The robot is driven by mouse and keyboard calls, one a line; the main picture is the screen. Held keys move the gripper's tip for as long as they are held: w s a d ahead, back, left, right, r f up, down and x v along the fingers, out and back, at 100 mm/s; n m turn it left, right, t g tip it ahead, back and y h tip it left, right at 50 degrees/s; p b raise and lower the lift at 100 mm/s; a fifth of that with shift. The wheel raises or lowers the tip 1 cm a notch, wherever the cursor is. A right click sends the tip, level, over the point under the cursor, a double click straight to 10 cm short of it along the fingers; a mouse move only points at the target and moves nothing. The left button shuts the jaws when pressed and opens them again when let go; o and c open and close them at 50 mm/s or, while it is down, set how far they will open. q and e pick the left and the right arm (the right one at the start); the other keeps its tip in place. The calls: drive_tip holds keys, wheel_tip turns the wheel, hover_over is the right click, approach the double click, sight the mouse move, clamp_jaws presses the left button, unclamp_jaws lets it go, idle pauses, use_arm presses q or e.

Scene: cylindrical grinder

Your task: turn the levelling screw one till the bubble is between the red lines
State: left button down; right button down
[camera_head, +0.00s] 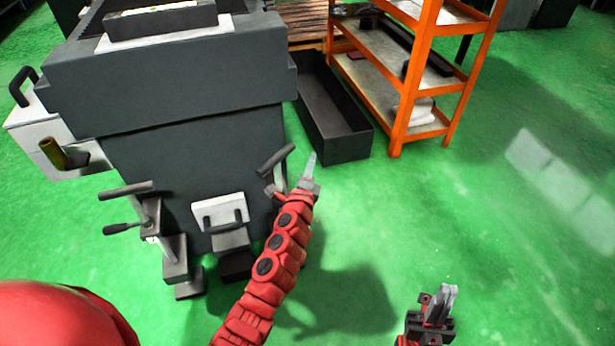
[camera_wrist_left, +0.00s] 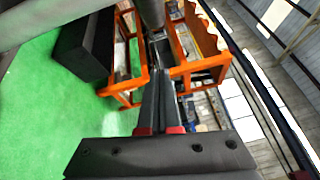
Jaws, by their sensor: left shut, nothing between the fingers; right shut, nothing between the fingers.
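The grey grinder base (camera_head: 195,150) fills the left of the head view. A dark spirit level (camera_head: 160,22) with a pale top strip lies on it; bubble and red lines are too small to make out. A levelling screw with dark handles (camera_head: 125,190) stands at the base's left front. Another dark handle (camera_head: 277,157) is at its right side. Which is screw one, I cannot tell. My left gripper (camera_head: 309,165) is shut and empty just right of that right handle. Its closed fingers show in the left wrist view (camera_wrist_left: 160,95). My right gripper (camera_head: 443,300) is shut and empty, low over the floor.
A long dark open bin (camera_head: 345,148) stands on the green floor right of the base. An orange shelf rack (camera_head: 400,130) is beside it. A white box with a brass cylinder (camera_head: 54,153) juts out at the left. The floor at the right is clear.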

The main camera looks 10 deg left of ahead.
use_arm(q)
drive_tip(key=shift+w+a+r+p, duration=0.15)
drive_tip(key=shift+a, duration=0.5)
drive_tip(key=shift+w+a+r+p, duration=0.1)
drive_tip(key=shift+w+a, duration=0.05)
drive_tip(key=shift+a, duration=0.45)
drive_tip(key=shift+w+a+r+p, duration=0.15)
drive_tip(key=shift+a, duration=0.5)
drive_tip(key=n+y+b, duration=0.1)
drive_tip(key=w+a+y+b, duration=0.1)
drive_tip(key=b, duration=0.1)
drive_tip(key=shift+a+n+y, duration=0.2)
drive_tip(key=shift+n+y, duration=0.2)
drive_tip(key=shift+b, duration=0.3)
